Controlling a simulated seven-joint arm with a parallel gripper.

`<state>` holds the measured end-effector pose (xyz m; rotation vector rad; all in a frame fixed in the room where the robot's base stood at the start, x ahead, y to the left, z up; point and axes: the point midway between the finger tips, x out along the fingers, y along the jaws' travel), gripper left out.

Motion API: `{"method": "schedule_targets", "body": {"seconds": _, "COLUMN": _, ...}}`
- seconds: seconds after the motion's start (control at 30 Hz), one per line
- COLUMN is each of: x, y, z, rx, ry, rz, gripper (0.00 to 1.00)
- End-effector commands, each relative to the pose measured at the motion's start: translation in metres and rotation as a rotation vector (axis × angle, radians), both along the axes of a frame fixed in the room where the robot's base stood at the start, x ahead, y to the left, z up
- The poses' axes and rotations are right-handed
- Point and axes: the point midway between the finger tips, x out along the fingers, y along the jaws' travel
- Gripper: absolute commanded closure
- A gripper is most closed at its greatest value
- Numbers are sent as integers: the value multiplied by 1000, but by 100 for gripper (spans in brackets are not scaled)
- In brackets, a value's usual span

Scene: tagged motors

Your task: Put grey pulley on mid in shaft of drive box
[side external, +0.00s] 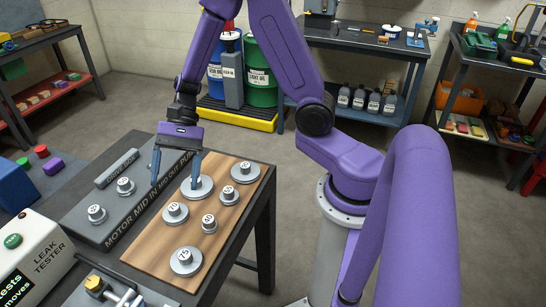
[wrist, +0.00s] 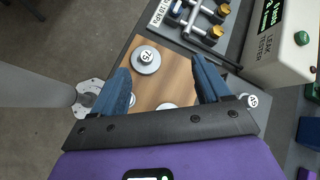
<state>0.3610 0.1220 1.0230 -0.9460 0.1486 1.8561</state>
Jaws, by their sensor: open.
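Several silver-grey pulleys with numbered hubs sit on a wooden board in the side view, among them a wide one (side external: 186,262) at the near end, which seems to be the one marked 75 in the wrist view (wrist: 147,58). I cannot tell which is meant by the grey pulley. The dark drive box (side external: 110,232) lies left of the board, its edge lettered MOTOR, MID IN, MID OUT. Two small numbered parts (side external: 97,214) and (side external: 125,187) stand on it. My gripper (side external: 174,184) is open and empty; its right finger overlaps a wide pulley (side external: 200,190) at the board's far part.
The wooden board (side external: 150,258) fills the right of the table. A white leak tester (side external: 38,255) stands at the near left, and a fixture with a yellow knob (side external: 94,284) at the near edge. Drums (side external: 261,72) and benches stand well behind.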

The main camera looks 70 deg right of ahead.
Motion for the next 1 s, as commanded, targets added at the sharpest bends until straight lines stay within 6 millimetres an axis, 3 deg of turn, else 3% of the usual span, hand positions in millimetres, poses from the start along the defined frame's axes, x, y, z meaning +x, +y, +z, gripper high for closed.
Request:
{"method": "schedule_targets", "body": {"seconds": 0.03, "x": -19, "y": 4, "z": 5, "rx": -23, "ry": -45, "rz": 112, "gripper": 24}}
{"method": "schedule_targets", "body": {"seconds": 0.2, "x": -79, "y": 3, "z": 16, "rx": -100, "ry": -194, "rz": 486, "gripper": 24}}
{"method": "schedule_targets", "body": {"seconds": 0.5, "x": -156, "y": -27, "z": 29, "rx": -207, "ry": -501, "rz": 1124, "gripper": 24}}
{"method": "schedule_targets", "body": {"seconds": 0.8, "x": -191, "y": -61, "z": 42, "rx": -279, "ry": -840, "rz": 1664, "gripper": 24}}
{"method": "schedule_targets", "body": {"seconds": 1.0, "x": -196, "y": -68, "z": 47, "rx": -301, "ry": -964, "rz": 1829, "gripper": 24}}
